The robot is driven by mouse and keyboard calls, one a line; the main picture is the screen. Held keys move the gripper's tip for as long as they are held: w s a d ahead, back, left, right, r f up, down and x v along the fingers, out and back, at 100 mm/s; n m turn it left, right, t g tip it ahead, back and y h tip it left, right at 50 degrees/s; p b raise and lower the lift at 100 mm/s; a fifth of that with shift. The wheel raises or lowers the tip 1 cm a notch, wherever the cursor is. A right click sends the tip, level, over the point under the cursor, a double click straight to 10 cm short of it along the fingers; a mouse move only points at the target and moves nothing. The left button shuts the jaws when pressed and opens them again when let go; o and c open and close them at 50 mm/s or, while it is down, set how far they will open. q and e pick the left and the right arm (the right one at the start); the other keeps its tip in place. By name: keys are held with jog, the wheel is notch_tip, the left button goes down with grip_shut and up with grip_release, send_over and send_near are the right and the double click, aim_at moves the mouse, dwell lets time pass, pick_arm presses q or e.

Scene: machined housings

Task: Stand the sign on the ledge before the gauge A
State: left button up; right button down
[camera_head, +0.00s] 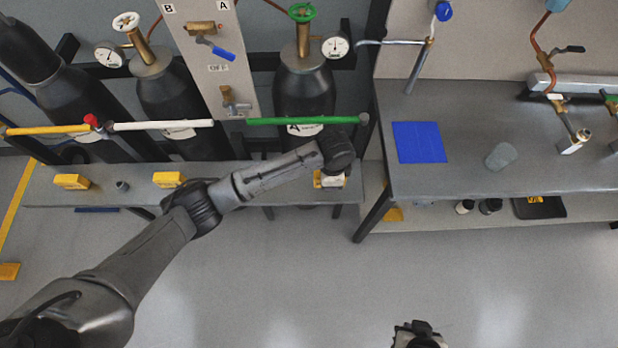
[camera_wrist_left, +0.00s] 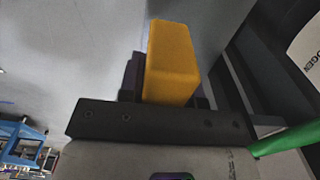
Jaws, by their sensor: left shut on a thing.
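A yellow block-like thing, which I take to be the sign (camera_wrist_left: 172,62), is in my left gripper (camera_wrist_left: 160,98). In the head view a bit of the yellow sign (camera_head: 317,179) shows beside my left gripper (camera_head: 332,180), at the right end of the grey ledge (camera_head: 230,187). My left wrist hides most of it, so I cannot tell whether it touches the ledge. Gauge A (camera_head: 336,46) is a round white dial beside the black cylinder labelled A (camera_head: 304,92), behind my left gripper. My right gripper (camera_head: 420,335) is low at the picture's bottom edge; its fingers are unclear.
Two yellow blocks (camera_head: 71,181) (camera_head: 168,179) and a small grey part (camera_head: 122,186) sit further left on the ledge. A green pipe (camera_head: 300,121) runs above the ledge. A workbench (camera_head: 470,178) with a blue mat (camera_head: 419,142) stands to the right. The floor in front is clear.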

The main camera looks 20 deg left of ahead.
pick_arm(q)
jog(key=b, duration=0.1)
send_over(306, 181)
notch_tip(306, 181, down, 5)
jog(key=shift+f, duration=0.1)
jog(key=shift+f+b, duration=0.7)
jog(key=shift+f, duration=1.25)
jog(key=shift+f, duration=0.1)
jog(key=o, duration=0.9)
jog(key=shift+o, duration=0.2)
jog(key=shift+r, duration=0.35)
notch_tip(306, 181, up, 12)
jog(key=p, duration=0.2)
jog(key=shift+f+p, duration=0.25)
jog(key=shift+p, duration=0.1)
